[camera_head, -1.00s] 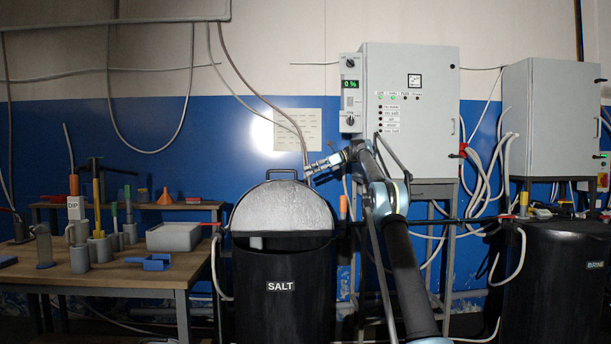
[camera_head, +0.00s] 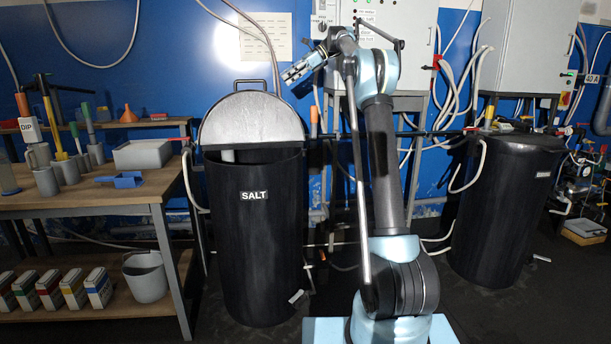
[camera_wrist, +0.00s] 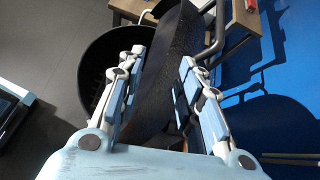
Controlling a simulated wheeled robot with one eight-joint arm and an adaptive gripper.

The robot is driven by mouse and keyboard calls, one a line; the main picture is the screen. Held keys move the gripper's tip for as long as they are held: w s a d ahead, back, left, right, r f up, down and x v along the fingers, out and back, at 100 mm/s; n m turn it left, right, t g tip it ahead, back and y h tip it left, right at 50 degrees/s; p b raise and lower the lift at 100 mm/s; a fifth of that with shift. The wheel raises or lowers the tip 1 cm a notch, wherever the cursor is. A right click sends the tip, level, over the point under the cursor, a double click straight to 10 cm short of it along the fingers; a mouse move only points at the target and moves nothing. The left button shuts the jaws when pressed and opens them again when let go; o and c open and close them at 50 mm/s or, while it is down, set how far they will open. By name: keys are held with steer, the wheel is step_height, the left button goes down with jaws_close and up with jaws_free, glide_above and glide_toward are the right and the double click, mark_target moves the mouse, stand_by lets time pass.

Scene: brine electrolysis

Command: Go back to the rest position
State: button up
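My gripper (camera_head: 292,76) is raised to the right of the raised lid of the black SALT barrel (camera_head: 252,235), in front of the blue wall. In the wrist view, the two fingers of my gripper (camera_wrist: 160,65) stand apart with nothing held between them. The barrel stands upright on the floor. Its grey half-round lid (camera_head: 253,118) is tilted up at the back, and its mouth is open. In the wrist view, the dark barrel opening (camera_wrist: 95,75) lies beyond the fingers. The barrel's contents cannot be made out.
A wooden workbench (camera_head: 110,192) at left bears cups with tools, a grey box (camera_head: 143,154) and a blue tray (camera_head: 120,180). A bucket (camera_head: 146,276) stands on its lower shelf. A second black barrel (camera_head: 500,210) is at right. A grey cabinet (camera_head: 405,45) and hoses are behind my arm.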

steer(key=s+d+f+n+t+h, duration=0.1)
steer(key=s+d+f+n+h, duration=0.3)
steer(key=s, duration=0.7)
steer(key=s+d+f+n+t, duration=0.1)
steer(key=s+d+f, duration=0.4)
steer(key=s, duration=0.6)
steer(key=s+d+f+n+h, duration=0.25)
steer(key=s+d+f, duration=0.25)
steer(key=s, duration=0.5)
steer(key=s+d+f+n+t+h, duration=0.1)
steer(key=s+d+f, duration=0.5)
steer(key=s+f, duration=0.8)
steer(key=s+d+f+n+h, duration=0.3)
steer(key=s+d+f+n, duration=0.3)
steer(key=s+f, duration=0.8)
step_height(320, 180, down, 2)
steer(key=shift+f+t, duration=0.2)
steer(key=shift+t, duration=0.2)
steer(key=shift+s+d, duration=0.1)
